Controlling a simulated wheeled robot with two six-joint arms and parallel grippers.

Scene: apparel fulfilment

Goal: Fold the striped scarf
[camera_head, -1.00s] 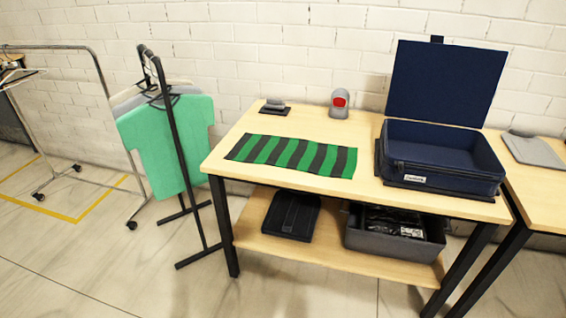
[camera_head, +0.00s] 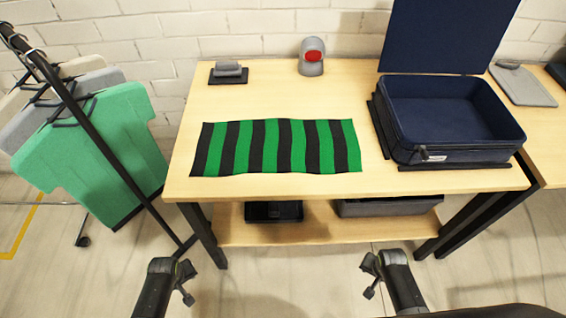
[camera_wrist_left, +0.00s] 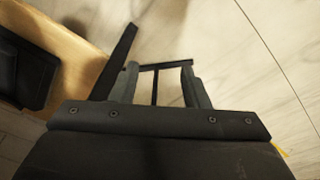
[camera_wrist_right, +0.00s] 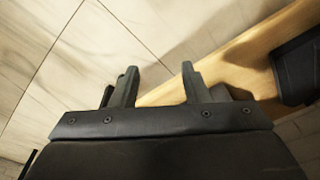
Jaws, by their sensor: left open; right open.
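The striped scarf (camera_head: 276,146) has green and black bands. It lies spread flat, as a wide rectangle, on the light wooden table (camera_head: 330,187) in the head view. My left gripper (camera_head: 187,285) is low at the front, below and before the table's front edge, apart from the scarf. In the left wrist view its two fingers (camera_wrist_left: 160,82) are apart with nothing between them. My right gripper (camera_head: 369,279) is also low before the table, and in the right wrist view its fingers (camera_wrist_right: 158,85) are apart and empty. Neither wrist view shows the scarf.
An open navy case (camera_head: 455,130) with its lid up stands right of the scarf. A grey device with a red face (camera_head: 312,57) and a small grey stand (camera_head: 228,72) are at the back. A rack with a green shirt (camera_head: 95,150) stands left. A lower shelf (camera_head: 325,225) holds bins.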

